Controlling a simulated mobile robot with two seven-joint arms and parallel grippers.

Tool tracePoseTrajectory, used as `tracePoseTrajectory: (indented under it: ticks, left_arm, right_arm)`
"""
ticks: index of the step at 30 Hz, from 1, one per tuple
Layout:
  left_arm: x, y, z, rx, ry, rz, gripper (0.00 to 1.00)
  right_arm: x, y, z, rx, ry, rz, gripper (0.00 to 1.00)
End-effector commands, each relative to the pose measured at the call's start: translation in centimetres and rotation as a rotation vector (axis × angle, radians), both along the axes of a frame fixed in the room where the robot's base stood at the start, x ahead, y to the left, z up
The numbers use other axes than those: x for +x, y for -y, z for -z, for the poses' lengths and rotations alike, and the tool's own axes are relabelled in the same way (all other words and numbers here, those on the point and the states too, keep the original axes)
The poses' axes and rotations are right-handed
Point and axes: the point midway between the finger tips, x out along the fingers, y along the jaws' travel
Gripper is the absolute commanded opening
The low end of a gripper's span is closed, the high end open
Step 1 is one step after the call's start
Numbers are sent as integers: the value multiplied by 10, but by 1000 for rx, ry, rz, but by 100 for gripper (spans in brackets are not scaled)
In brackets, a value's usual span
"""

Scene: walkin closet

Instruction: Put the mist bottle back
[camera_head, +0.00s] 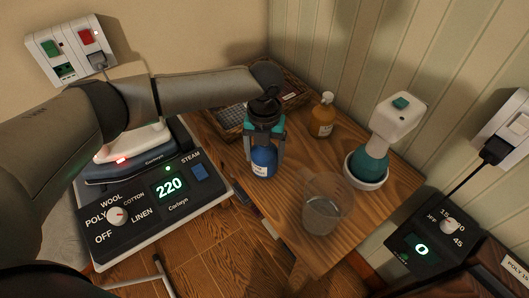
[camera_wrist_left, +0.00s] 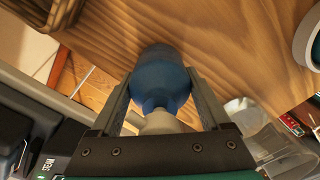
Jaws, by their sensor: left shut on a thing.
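My left gripper (camera_head: 264,158) points down near the left edge of the small wooden table, shut on a blue bottle (camera_head: 263,162). In the left wrist view the blue bottle (camera_wrist_left: 160,75) sits between the two fingers, its pale neck towards the palm. Its top is hidden by the gripper in the head view. I cannot tell whether its base touches the table. A teal bottle with a large white head (camera_head: 398,117) stands upright in a white round holder (camera_head: 352,176) at the table's right. My right gripper is not in view.
A clear glass (camera_head: 325,205) stands at the table's front, right of the blue bottle. An amber bottle (camera_head: 322,116) and a wicker basket (camera_head: 225,122) are at the back. An ironing station (camera_head: 165,200) lies left; a timer box (camera_head: 432,238) is right. Bare wood (camera_head: 305,160) lies between the bottles.

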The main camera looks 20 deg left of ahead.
Motion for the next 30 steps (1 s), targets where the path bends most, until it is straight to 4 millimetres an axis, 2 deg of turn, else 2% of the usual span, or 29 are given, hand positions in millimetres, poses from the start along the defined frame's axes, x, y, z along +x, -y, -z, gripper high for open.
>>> tracePoseTrajectory:
  ticks: [2,3,7,17,20,30]
  left_arm:
    - [0,0,2,-1,0,0,0]
    - [0,0,2,-1,0,0,84]
    - [0,0,2,0,0,0,99]
    - [0,0,-4,0,1,0,100]
    - [1,0,-18,-2,3,1,100]
    - [1,1,-90,-2,3,0,100]
  right_arm:
    - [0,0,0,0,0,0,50]
    - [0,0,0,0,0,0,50]
    - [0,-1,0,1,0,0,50]
    - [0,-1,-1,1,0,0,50]
    - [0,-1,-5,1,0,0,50]
    - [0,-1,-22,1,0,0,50]
